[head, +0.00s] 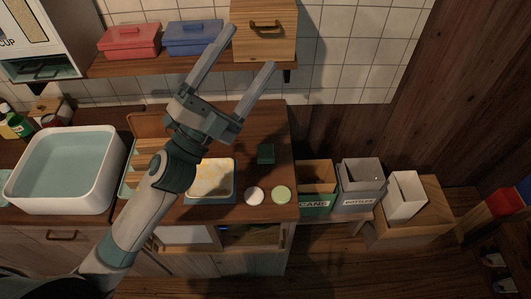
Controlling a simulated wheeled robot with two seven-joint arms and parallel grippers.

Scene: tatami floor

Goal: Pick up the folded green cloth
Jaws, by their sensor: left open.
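A small dark green folded piece (265,154), which looks like the folded cloth, lies on the wooden counter (277,128) near its right side. My left gripper (250,48) is open and empty, its two fingers pointing up and to the right in the picture. It shows above and to the left of the green cloth, apart from it, in front of the wall shelf. My right gripper is not in view.
A tray (211,178) with a pale, stained surface, a white round item (254,195) and a pale green round item (281,194) sit near the cloth. A white sink basin (75,168) stands left. Overhead, a shelf (190,63) holds a red box (129,42), blue box (193,38) and wooden box (264,32).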

